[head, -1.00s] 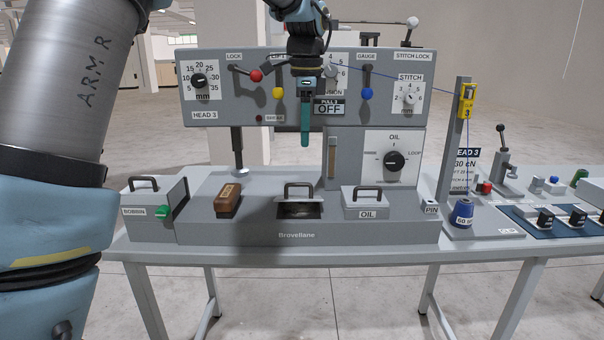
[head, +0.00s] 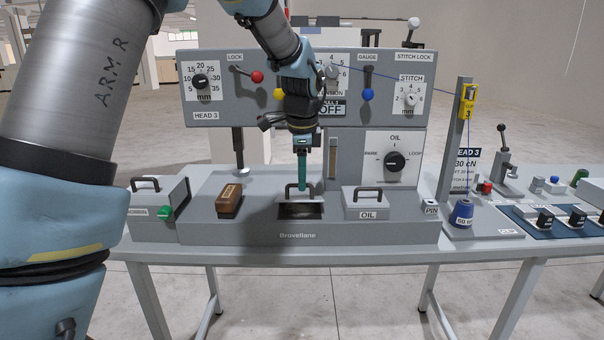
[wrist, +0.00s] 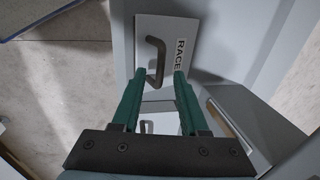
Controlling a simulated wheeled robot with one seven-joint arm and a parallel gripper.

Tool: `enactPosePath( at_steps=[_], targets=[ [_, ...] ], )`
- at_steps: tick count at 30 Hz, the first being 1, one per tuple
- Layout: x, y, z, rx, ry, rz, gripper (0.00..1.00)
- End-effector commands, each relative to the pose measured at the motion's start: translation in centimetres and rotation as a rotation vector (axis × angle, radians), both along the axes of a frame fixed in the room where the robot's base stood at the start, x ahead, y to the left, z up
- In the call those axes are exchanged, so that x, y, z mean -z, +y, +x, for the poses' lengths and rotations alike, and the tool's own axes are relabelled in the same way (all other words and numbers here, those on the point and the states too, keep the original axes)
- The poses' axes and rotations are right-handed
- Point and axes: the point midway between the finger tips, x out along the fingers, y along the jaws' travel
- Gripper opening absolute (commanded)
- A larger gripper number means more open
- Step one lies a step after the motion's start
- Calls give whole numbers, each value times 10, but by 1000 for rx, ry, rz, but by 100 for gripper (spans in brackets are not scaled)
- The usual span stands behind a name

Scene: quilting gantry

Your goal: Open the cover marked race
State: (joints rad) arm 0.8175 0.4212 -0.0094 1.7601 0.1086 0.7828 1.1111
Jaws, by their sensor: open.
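The cover marked race (wrist: 185,68) shows in the wrist view as a pale plate with a dark bar handle (wrist: 155,62) and the word RACE beside it. In the head view its handle (head: 288,190) stands at the middle of the machine bed, partly hidden behind my gripper. My gripper (head: 302,189) points down at the handle, its green fingers seen edge-on. In the wrist view my gripper (wrist: 155,80) is open and empty, with the handle's near end close to the gap between the fingertips. I cannot tell whether they touch it.
A brown block (head: 229,201) lies left of the cover, and the OIL cover (head: 366,204) with its own handle stands right. A bobbin box (head: 148,212) is at the far left. The machine's upright panel (head: 220,112) rises behind. A dark recess (head: 299,211) shows in front of the handle.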

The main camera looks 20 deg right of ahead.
Motion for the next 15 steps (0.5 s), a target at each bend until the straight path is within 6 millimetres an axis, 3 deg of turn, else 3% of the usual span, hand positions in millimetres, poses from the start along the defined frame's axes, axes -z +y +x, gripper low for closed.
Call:
enactPosePath(
  at_steps=[10, 15],
  targets=[
    [4, 0, 1, 0, 0, 0, 42],
    [4, 0, 1, 0, 0, 0, 23]
  ],
)
